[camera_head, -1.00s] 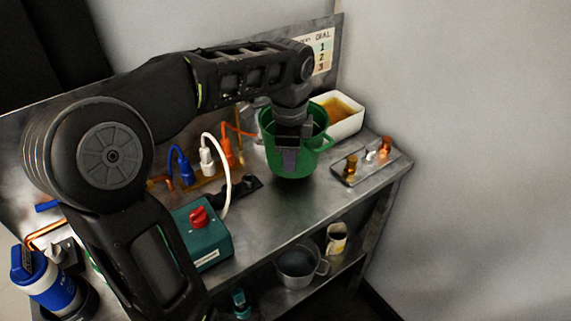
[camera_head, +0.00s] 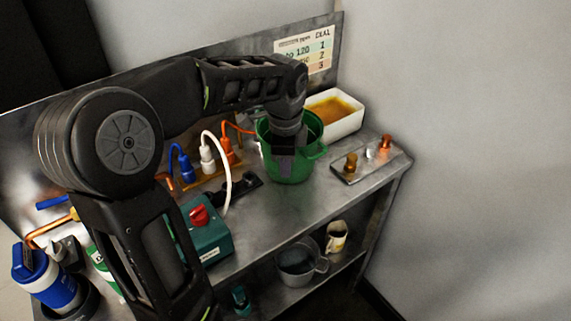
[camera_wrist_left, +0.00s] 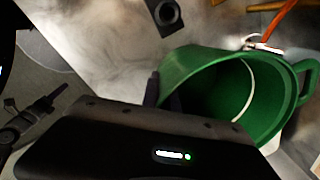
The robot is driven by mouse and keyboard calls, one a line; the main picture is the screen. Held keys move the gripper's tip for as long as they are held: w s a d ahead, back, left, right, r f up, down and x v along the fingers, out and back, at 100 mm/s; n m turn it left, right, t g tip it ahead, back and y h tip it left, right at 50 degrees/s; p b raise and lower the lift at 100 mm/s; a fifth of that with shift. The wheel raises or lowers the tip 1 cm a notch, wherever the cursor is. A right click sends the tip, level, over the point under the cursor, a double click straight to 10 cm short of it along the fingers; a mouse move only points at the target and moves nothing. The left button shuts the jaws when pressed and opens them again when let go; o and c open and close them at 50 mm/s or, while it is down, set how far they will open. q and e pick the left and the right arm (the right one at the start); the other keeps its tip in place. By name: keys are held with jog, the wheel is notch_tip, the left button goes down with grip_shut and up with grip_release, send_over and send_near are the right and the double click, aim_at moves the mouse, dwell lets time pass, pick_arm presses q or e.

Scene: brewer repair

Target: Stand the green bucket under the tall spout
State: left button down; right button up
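The green bucket (camera_head: 291,166) is upright at the back right of the metal bench, in front of the white tray. It also shows in the left wrist view (camera_wrist_left: 205,66), with its open mouth toward the right and a handle loop at its side. My left gripper (camera_head: 285,165) reaches down at the bucket's near side. In the left wrist view its dark fingers (camera_wrist_left: 164,92) are at the bucket's wall and appear closed on it. Whether the bucket's base touches the bench is unclear. A bent copper pipe (camera_head: 50,226) shows at the left; I cannot tell whether it is the tall spout. My right gripper is not in view.
A white tray of amber liquid (camera_head: 345,123) stands behind the bucket. A plate with metal knobs (camera_head: 362,169) is to its right. Blue, white and orange plugs (camera_head: 207,160) and a teal box with a red knob (camera_head: 207,240) are to its left. A blue container (camera_head: 48,285) is at the far left.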

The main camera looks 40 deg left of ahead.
pick_arm(q)
jog(key=c, duration=1.6)
grip_release()
jog(key=shift+c, duration=0.2)
jog(key=shift+r, duration=0.25)
notch_tip(320, 180, up, 12)
jog(key=s+p, duration=0.1)
jog(key=shift+d+f+p, duration=0.15)
jog(key=shift+d+p, duration=0.15)
jog(key=shift+d, duration=0.05)
